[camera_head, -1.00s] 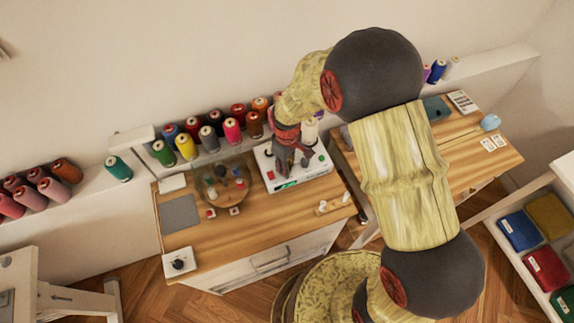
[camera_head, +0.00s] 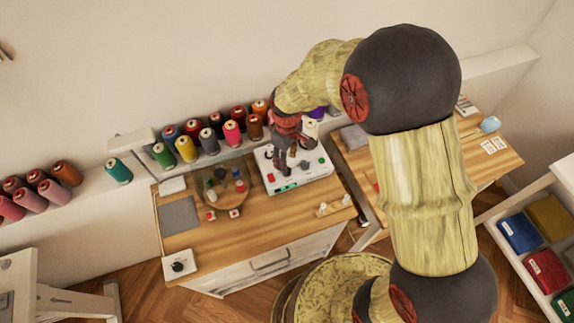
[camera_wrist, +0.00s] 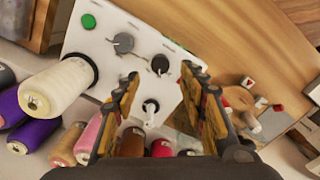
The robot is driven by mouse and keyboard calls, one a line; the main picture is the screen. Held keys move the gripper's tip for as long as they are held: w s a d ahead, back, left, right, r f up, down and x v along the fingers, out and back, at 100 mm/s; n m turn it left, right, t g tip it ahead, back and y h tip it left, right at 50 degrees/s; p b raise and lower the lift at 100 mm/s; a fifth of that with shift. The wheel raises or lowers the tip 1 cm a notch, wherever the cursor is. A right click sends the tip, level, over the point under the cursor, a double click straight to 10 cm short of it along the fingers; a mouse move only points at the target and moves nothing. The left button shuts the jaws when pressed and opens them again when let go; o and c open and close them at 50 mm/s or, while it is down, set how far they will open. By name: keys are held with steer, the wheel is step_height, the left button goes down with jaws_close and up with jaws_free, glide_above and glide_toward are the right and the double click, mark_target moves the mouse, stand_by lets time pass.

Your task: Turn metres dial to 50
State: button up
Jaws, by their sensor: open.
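A white control box (camera_head: 297,181) sits at the back right of the wooden desk. In the wrist view its panel (camera_wrist: 105,32) shows a grey dial (camera_wrist: 123,43), a black dial (camera_wrist: 160,64), a green button (camera_wrist: 88,21) and a white-tipped switch or knob (camera_wrist: 151,106). The dial markings are too small to read, so I cannot tell which is the metres dial. My gripper (camera_wrist: 160,73) is open and empty over the panel, its fingertips either side of the black dial in the picture; contact is unclear. In the head view my gripper (camera_head: 281,171) hides part of the box.
Thread spools (camera_head: 233,134) stand close behind the box. A round wooden stand (camera_head: 232,196) with small items is left of it. A small wooden holder (camera_head: 334,207) lies in front. A grey mat (camera_head: 179,216) lies at the left.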

step_height(320, 180, up, 6)
steer(key=shift+f, duration=0.1)
stand_by(0.4)
steer(key=s+d+r+m+t+b, duration=0.1)
steer(key=s+d+r+m, duration=0.4)
steer(key=s+r, duration=0.5)
steer(key=s+d+r+m+t+b, duration=0.2)
steer(key=s+d+r+m+t, duration=0.2)
steer(key=s+d+r, duration=0.5)
steer(key=shift+s+r+m+t+b, duration=0.3)
steer(key=shift+s+r+m, duration=0.15)
steer(key=shift+s+m, duration=0.05)
steer(key=shift+f, duration=0.1)
stand_by(1.2)
